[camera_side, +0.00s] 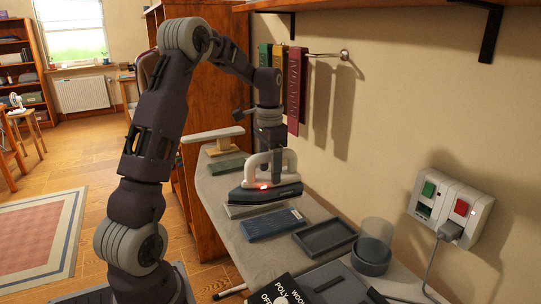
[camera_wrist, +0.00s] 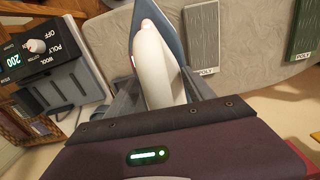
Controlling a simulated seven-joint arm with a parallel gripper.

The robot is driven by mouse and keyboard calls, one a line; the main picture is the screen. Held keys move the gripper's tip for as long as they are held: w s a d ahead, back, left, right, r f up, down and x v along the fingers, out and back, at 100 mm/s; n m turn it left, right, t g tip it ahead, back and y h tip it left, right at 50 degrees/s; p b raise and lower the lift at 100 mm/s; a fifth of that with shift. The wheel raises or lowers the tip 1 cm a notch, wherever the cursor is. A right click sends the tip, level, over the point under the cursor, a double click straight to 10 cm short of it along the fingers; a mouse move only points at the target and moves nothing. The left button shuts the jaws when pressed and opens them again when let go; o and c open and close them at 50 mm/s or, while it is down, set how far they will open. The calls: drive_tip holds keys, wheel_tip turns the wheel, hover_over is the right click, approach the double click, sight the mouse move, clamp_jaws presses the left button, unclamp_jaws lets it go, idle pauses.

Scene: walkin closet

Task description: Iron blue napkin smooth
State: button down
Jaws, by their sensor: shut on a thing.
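My gripper (camera_side: 270,150) is shut on the white handle of the iron (camera_side: 285,193), whose body is dark with a red light. In the wrist view my gripper (camera_wrist: 160,92) grips the iron's white handle (camera_wrist: 155,65). The iron appears held above the board; its exact height is unclear. The blue napkin (camera_side: 272,224) lies flat on the grey board (camera_side: 226,187), nearer the side camera than the iron. A grey napkin (camera_side: 250,209) lies partly below the iron; its tag reads POLY in the wrist view (camera_wrist: 203,35). The blue napkin cannot be made out in the wrist view.
A green napkin (camera_side: 226,167) lies farther back. A dark tray (camera_side: 326,235) and a cup-like holder (camera_side: 373,252) stand to the right. A dial box (camera_side: 282,292) is in front; its display reads 200 in the wrist view (camera_wrist: 38,55). A plugged cord (camera_side: 432,270) hangs below the wall switches (camera_side: 450,205).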

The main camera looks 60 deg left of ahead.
sight(270, 196)
drive_tip(key=shift+f, duration=4.6)
drive_tip(key=shift+f, duration=0.55)
drive_tip(key=shift+r, duration=0.1)
drive_tip(key=shift+r, duration=3)
